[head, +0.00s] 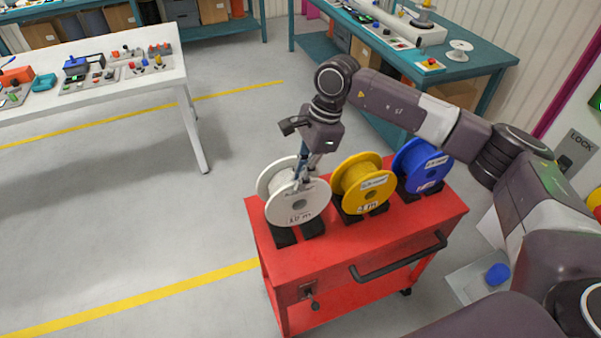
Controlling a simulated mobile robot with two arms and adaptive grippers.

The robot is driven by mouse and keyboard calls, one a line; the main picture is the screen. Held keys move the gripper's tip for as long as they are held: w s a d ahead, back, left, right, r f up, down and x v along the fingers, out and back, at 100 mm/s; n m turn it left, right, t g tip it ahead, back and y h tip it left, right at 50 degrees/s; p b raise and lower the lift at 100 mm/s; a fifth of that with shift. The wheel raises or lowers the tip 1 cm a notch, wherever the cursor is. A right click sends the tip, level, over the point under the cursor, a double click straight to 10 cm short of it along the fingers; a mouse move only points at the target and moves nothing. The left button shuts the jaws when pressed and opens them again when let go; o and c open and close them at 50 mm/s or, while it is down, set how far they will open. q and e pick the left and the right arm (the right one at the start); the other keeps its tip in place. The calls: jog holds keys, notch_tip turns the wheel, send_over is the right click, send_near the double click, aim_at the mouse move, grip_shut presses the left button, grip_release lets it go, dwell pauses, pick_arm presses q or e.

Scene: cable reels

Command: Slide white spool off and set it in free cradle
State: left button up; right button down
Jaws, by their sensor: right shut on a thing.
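The white spool (312,207) is upright at the left end of the red cart's top (375,245), over a black cradle (286,236). My right gripper (300,180) reaches down from above with its fingers at the upper part of the white spool, between its flanges, and is shut on it. I cannot tell whether the spool still rests in the cradle. The yellow spool (361,179) and the blue spool (427,166) stand to its right in black cradles. No empty cradle can be made out. My left gripper is not in view.
The red cart has a black handle (398,258) at its front. A white table (95,95) with small parts stands at the left, and a teal workbench (475,67) stands behind the cart with a small white reel (460,48). Open floor lies left of the cart.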

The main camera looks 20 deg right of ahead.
aim_at(301, 196)
jog(key=shift+f+b, duration=0.55)
jog(key=shift+f, duration=0.9)
jog(key=shift+f+b, duration=1.15)
jog(key=shift+f, duration=0.15)
jog(key=c, duration=2)
grip_release()
jog(key=shift+s+f, duration=0.1)
jog(key=v, duration=1.2)
